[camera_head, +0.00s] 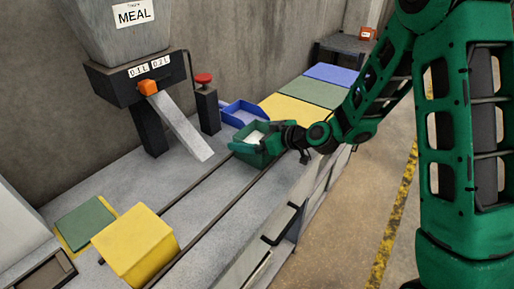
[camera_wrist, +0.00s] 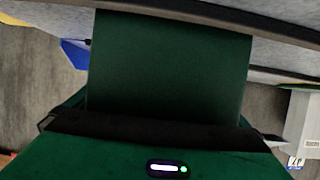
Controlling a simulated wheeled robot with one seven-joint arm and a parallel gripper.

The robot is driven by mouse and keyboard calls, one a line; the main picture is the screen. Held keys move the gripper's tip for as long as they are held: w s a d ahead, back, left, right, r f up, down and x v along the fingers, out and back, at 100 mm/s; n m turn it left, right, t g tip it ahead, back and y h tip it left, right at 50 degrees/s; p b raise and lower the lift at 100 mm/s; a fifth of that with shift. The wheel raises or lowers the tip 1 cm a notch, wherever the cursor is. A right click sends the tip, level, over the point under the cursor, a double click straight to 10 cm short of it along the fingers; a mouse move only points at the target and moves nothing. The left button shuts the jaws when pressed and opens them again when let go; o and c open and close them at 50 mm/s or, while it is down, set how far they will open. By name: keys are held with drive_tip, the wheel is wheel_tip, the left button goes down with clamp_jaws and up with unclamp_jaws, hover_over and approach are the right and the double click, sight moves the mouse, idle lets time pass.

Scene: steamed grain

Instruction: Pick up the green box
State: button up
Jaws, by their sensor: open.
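The green box (camera_head: 250,153) is an open-topped bin with pale contents, standing on the grey bench by the rail slot. My gripper (camera_head: 279,139) is at the box's right side, very close to it. In the wrist view the box's dark green wall (camera_wrist: 168,62) fills the middle of the picture, right in front of the gripper. The gripper is open. I cannot tell whether its fingers touch the box, as their tips are mostly hidden.
A blue bin (camera_head: 243,113) stands just behind the green box. A hopper labelled MEAL (camera_head: 120,30) with a sloping chute (camera_head: 180,125) and a red-topped post (camera_head: 206,105) stand to the left. A yellow box (camera_head: 137,245) is at the front left. Yellow, green and blue panels lie beyond.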

drive_tip(key=shift+w+a, duration=0.15)
drive_tip(key=c, duration=1.8)
drive_tip(key=shift+o, duration=0.2)
